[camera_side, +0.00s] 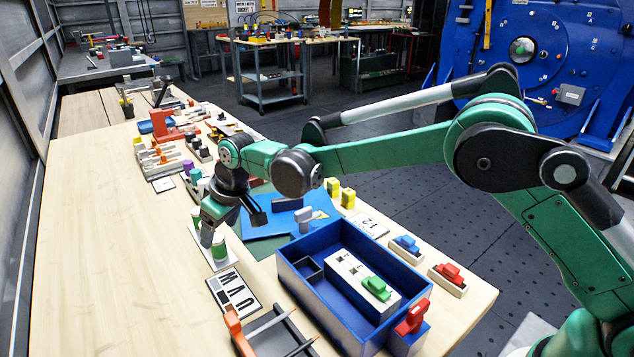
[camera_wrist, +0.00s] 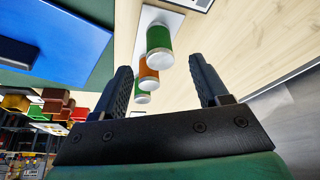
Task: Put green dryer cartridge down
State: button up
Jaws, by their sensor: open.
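In the wrist view, a green cartridge (camera_wrist: 159,38) with pale end bands stands on a white plate (camera_wrist: 150,14). An orange cartridge (camera_wrist: 149,76) and a second green cartridge (camera_wrist: 144,86) line up beyond it. I cannot tell which green one the task names. My gripper (camera_wrist: 160,62) is open, and the row shows between its fingers with visible gaps on both sides. In the side view, my gripper (camera_side: 207,222) points down at the row; a green cartridge (camera_side: 219,247) stands upright just in front of it. The arm partly hides the others.
A blue open box (camera_side: 330,320) holding a white block with a green part (camera_side: 376,288) stands at the right. A blue mat (camera_side: 285,222) lies behind. The wooden table's left side is clear.

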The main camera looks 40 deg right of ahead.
jog(key=v, duration=0.9)
jog(key=s+d+r+m+t, duration=0.2)
jog(key=s+d+r+m, duration=0.15)
jog(key=s+d, duration=0.65)
jog(key=s+d+f+m+h, duration=0.1)
jog(key=s+d+f, duration=0.1)
jog(key=s+d, duration=0.1)
jog(key=s+d+f+m+t+h, duration=0.1)
jog(key=s+d, duration=0.2)
jog(key=s, duration=0.2)
jog(key=shift+s+d+f, duration=0.25)
jog(key=shift+s+f, duration=0.1)
jog(key=shift+f, duration=0.05)
